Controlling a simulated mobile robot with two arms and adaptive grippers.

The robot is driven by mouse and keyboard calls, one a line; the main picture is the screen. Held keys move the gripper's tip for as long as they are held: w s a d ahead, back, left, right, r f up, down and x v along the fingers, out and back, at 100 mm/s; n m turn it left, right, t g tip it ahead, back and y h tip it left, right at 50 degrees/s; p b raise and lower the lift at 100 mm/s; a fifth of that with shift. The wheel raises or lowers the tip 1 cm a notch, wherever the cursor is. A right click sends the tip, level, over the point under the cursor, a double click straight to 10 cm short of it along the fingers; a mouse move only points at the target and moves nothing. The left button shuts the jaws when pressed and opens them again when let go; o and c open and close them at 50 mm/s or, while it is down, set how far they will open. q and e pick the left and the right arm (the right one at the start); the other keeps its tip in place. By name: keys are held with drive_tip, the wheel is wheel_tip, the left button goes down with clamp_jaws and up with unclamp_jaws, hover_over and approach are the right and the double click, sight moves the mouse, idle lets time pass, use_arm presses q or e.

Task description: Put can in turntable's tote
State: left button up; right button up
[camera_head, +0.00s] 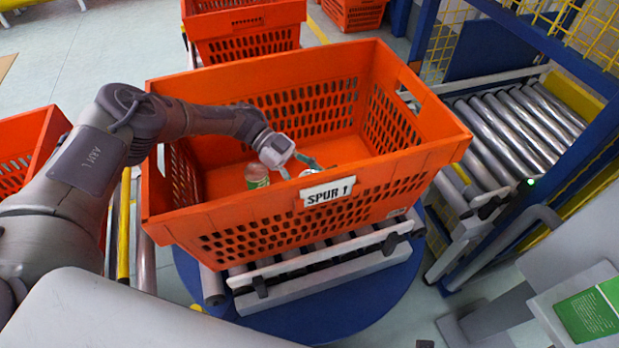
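The large orange tote (330,228) labelled "SPUR 1" sits on the turntable (350,318), a blue round base with rollers on top. My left arm reaches over the tote's left side, and my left gripper (301,167) is inside the tote, low near the front wall. Its fingers look spread apart. A small silvery item (311,171), perhaps the can, shows just below the fingertips, mostly hidden by the front wall and the label. A clear container with a green label (257,177) stands to its left in the tote. My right gripper is not in view.
Another orange tote (245,20) stands behind, and one (28,150) stands at the left. A roller conveyor (520,125) with blue frame posts and yellow mesh is on the right. A green panel (590,315) shows at the lower right.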

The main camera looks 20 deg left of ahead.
use_arm(q)
drive_tip(key=shift+f, duration=0.1)
drive_tip(key=o, duration=1.4)
drive_tip(key=shift+o, duration=0.2)
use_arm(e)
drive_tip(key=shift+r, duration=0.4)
use_arm(q)
drive_tip(key=shift+r+p, duration=0.45)
drive_tip(key=shift+r, duration=0.1)
drive_tip(key=shift+w+a+r, duration=0.15)
drive_tip(key=shift+a, duration=0.15)
drive_tip(key=b+v, duration=0.1)
drive_tip(key=v, duration=0.5)
drive_tip(key=shift+a, duration=0.35)
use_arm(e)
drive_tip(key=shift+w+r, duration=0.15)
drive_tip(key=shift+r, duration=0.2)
